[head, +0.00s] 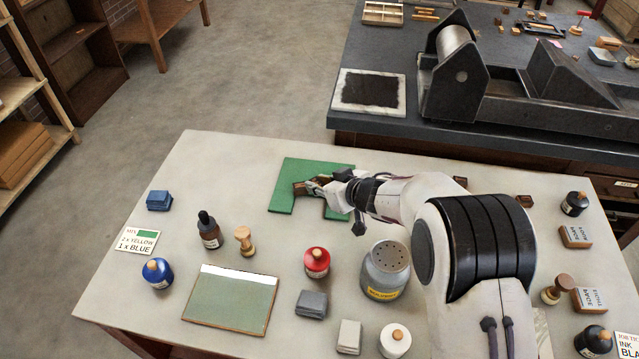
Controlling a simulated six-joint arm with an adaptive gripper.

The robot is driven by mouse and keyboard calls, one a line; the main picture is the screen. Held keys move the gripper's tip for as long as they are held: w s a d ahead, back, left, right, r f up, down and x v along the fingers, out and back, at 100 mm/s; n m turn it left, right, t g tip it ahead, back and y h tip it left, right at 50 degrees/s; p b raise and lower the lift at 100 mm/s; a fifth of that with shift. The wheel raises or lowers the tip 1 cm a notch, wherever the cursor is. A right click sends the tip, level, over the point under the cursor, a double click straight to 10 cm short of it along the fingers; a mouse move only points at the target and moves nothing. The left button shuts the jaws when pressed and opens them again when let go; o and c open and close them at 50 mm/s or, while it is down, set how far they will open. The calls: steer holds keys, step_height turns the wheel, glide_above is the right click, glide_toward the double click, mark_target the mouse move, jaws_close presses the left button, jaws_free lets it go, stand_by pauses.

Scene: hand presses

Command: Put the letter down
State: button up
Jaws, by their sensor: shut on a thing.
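My gripper (308,187) is at the end of my arm, reaching in from the right, low over the flat green piece (290,172) at the back middle of the pale table. It is shut on a small brown wooden block, which I take for the letter (299,188). The fingers hide part of the block, and I cannot make out its face. I cannot tell whether the block touches the green piece or is just above it. The lower edge of the green piece has a pale gap below the fingers.
On the pale table (225,152) stand a dark dropper bottle (209,232), a wooden stamp (244,240), a blue bottle (157,272), a red bottle (316,262) and a grey shaker jar (385,270). A glass slab (230,305) lies in front. A press (480,75) stands behind.

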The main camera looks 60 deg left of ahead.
steer(key=shift+f, duration=0.15)
steer(key=o, duration=0.8)
steer(key=shift+v, duration=1.15)
steer(key=v, duration=0.2)
steer(key=shift+d+r, duration=0.3)
step_height(320, 180, up, 7)
